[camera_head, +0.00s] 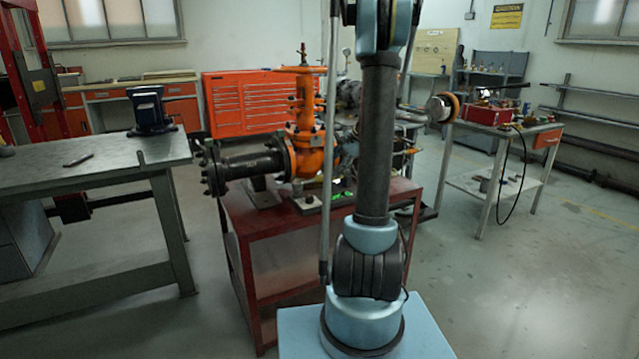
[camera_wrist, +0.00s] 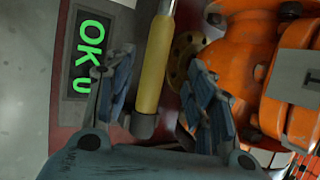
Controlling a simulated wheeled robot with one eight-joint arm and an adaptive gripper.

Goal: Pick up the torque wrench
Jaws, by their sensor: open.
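In the wrist view, a bar with a yellow grip and a dark end cap, which looks like the torque wrench (camera_wrist: 154,68), runs from the top edge down between my fingers. My gripper (camera_wrist: 161,85) is open, with one blue-grey finger on each side of the bar. I see no clear contact, and how far the bar lies below the fingers is hard to tell. In the head view, I cannot make out the gripper or the wrench; my arm covers part of the cart.
An orange gate valve (camera_head: 305,115) stands on the dark red cart (camera_head: 290,222), close to my right finger in the wrist view.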

